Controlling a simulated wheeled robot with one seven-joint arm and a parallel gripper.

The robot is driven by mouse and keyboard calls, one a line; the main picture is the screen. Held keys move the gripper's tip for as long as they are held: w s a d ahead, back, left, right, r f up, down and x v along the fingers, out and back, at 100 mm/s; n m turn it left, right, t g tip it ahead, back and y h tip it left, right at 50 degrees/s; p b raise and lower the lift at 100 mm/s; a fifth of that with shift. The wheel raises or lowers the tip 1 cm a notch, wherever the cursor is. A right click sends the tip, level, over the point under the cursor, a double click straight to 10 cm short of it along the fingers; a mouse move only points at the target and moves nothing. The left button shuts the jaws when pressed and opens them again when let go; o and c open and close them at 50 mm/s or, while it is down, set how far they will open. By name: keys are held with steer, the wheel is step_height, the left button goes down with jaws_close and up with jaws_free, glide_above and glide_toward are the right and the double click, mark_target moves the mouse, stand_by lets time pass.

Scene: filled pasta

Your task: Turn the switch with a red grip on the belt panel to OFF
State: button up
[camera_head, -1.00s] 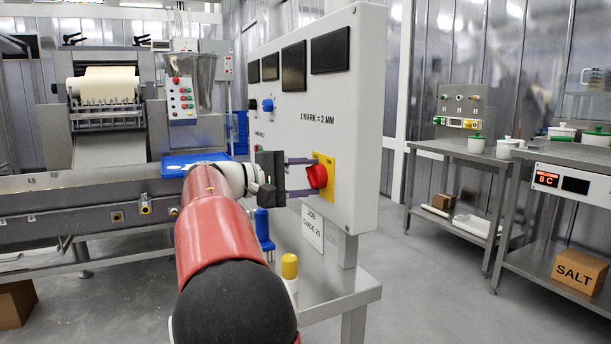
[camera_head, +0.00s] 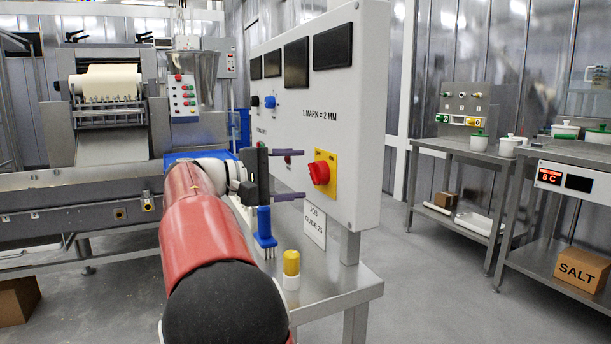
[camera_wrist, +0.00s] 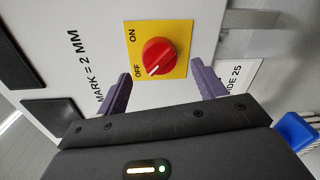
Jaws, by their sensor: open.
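The red grip of the switch (camera_head: 319,173) sits on a yellow plate (camera_head: 328,160) on the white belt panel (camera_head: 350,100). In the wrist view the red grip (camera_wrist: 158,56) shows a white mark at its lower left edge, pointing toward the OFF lettering (camera_wrist: 138,72). The ON lettering (camera_wrist: 131,37) is above that. My gripper (camera_head: 300,175) is open and empty, a short way off the panel and left of the grip in the head view. In the wrist view its two purple fingers (camera_wrist: 160,78) stand apart, below and to either side of the grip, not touching it.
The panel also carries dark displays (camera_head: 332,47) and a blue knob (camera_head: 270,102). A blue-handled tool (camera_head: 265,228) and a yellow-capped item (camera_head: 291,265) stand on the steel table (camera_head: 335,285) below. Open floor lies right of the panel.

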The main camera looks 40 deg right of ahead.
steer(key=v, duration=0.4)
stand_by(0.5)
